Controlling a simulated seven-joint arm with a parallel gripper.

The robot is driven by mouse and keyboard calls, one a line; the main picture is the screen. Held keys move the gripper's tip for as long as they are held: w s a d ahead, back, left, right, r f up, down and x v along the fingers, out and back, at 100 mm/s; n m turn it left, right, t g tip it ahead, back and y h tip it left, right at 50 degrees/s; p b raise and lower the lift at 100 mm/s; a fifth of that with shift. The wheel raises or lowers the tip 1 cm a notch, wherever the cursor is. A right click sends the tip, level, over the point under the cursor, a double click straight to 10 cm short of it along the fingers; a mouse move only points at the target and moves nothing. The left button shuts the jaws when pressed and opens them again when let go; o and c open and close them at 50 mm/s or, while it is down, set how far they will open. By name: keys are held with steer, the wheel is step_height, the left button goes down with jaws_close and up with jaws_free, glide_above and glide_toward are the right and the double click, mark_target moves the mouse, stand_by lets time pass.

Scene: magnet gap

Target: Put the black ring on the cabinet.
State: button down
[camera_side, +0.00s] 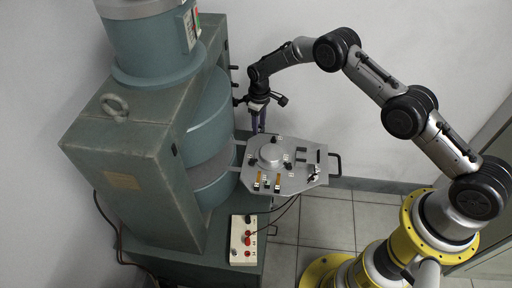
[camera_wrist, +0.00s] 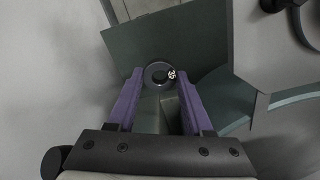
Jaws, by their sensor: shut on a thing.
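The black ring (camera_wrist: 149,73) is between the tips of my purple gripper fingers (camera_wrist: 160,78) in the wrist view, with a small white patterned mark on its right side. My gripper (camera_side: 258,127) is shut on it. In the side view the fingers point down just behind the grey plate, beside the magnet; the ring cannot be made out there. The green cabinet (camera_side: 222,268) stands low under the magnet. In the wrist view a flat green surface (camera_wrist: 180,38) lies beyond the ring; I cannot tell its height below the ring.
The large green magnet (camera_side: 140,165) stands left of my gripper. The grey plate (camera_side: 295,180) with fittings and a handle juts out from its gap. A control box (camera_side: 243,240) with cables sits on the cabinet's front part. A wall is close behind. Tiled floor lies at right.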

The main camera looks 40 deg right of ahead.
steer(key=f, duration=0.5)
steer(key=s+d+f, duration=0.1)
steer(key=f, duration=0.1)
steer(key=shift+s+f, duration=0.1)
steer(key=shift+f, duration=2.65)
steer(key=shift+f, duration=0.15)
steer(key=shift+c, duration=1.5)
jaws_free()
